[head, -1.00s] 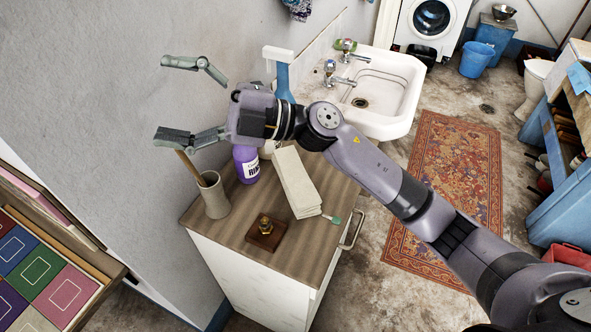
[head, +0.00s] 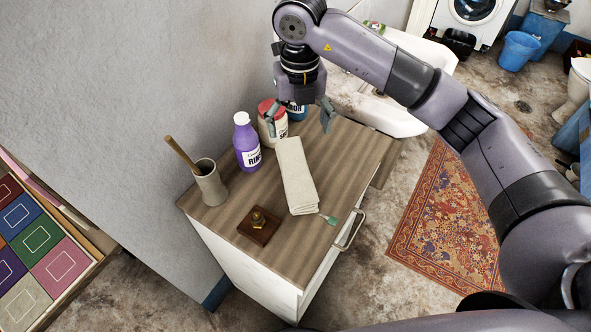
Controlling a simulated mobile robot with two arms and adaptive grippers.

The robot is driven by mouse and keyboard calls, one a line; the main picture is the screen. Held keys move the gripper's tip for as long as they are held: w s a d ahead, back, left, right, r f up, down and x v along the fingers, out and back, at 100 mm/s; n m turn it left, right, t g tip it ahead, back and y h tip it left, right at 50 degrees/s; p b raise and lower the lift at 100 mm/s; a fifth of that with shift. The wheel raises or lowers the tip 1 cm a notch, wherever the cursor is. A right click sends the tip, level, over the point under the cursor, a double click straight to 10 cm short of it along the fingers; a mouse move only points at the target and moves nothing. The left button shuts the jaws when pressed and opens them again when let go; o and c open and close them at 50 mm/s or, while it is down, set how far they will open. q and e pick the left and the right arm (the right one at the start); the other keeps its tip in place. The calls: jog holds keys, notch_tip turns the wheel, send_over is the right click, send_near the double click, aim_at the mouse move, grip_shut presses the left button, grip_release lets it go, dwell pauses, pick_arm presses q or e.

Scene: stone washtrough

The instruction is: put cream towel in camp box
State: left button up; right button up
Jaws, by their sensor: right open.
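The cream towel (head: 297,178) lies folded in a long strip on the wooden top of the cabinet (head: 235,222). My right gripper (head: 299,128) is open and points down above the towel's far end. Its two fingers are apart, one on each side of that end in the picture; I cannot tell how high they are above it. My left gripper is not in view. I see no camp box in the head view.
A purple bottle (head: 247,142), a red-lidded tub (head: 272,124) and a blue container (head: 297,112) stand left of and behind the towel. A sink (head: 400,118) adjoins behind.

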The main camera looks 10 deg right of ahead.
jog(key=p, duration=0.2)
send_over(295, 168)
jog(key=f, duration=0.8)
jog(key=shift+s+d+f, duration=0.25)
jog(key=shift+d+f, duration=0.05)
jog(key=shift+d, duration=0.1)
jog(key=shift+a+f+p, duration=0.15)
jog(key=shift+f+p, duration=0.35)
jog(key=shift+f, duration=0.05)
jog(key=f, duration=0.1)
jog(key=f+p, duration=0.1)
jog(key=f, duration=0.1)
jog(key=shift+w+a+f, duration=0.2)
jog(key=shift+w+f, duration=0.05)
jog(key=shift+f, duration=0.4)
jog(key=shift+c, duration=0.2)
jog(key=c, duration=1.4)
